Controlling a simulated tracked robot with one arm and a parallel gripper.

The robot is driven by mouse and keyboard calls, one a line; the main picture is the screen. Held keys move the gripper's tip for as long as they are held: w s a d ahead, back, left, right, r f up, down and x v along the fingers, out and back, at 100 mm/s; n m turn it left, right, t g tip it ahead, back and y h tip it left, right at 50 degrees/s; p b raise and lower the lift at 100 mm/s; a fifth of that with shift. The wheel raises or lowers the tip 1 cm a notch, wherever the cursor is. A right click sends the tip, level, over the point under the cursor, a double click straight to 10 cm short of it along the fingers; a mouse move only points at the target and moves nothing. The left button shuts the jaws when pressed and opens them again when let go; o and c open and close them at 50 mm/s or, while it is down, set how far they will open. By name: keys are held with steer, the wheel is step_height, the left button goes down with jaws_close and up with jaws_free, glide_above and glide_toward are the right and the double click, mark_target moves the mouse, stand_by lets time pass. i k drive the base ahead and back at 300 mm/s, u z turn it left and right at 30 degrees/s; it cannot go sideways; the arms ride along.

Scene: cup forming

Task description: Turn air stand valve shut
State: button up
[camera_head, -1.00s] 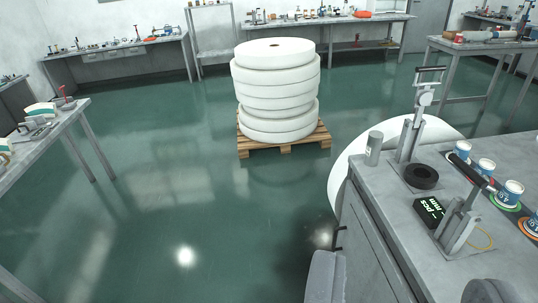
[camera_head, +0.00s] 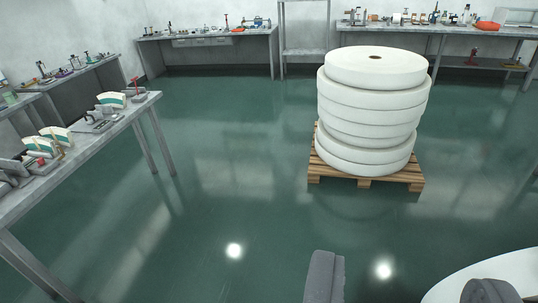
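I cannot make out an air stand or its valve in this view. My gripper (camera_head: 405,287) shows at the bottom edge as two grey fingers set wide apart, with only floor and part of a white round thing between them. It is open and holds nothing. It is well apart from the benches.
A wooden pallet (camera_head: 365,182) bears a stack of white rolls (camera_head: 372,105) ahead to the right. A grey bench (camera_head: 95,145) with small devices stands at left. More benches line the back wall. Green floor (camera_head: 230,185) lies open between. A white round thing (camera_head: 480,280) is at lower right.

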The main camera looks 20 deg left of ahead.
mark_target(40, 160)
steer(key=u, duration=0.5)
steer(key=i, duration=1.05)
steer(key=u, duration=1.2)
steer(key=i, duration=0.85)
steer(key=u, duration=0.35)
steer(key=k, duration=0.9)
steer(key=u, duration=0.2)
steer(key=i, duration=0.9)
steer(key=z, duration=0.7)
steer(key=i, duration=0.95)
steer(key=z, duration=0.45)
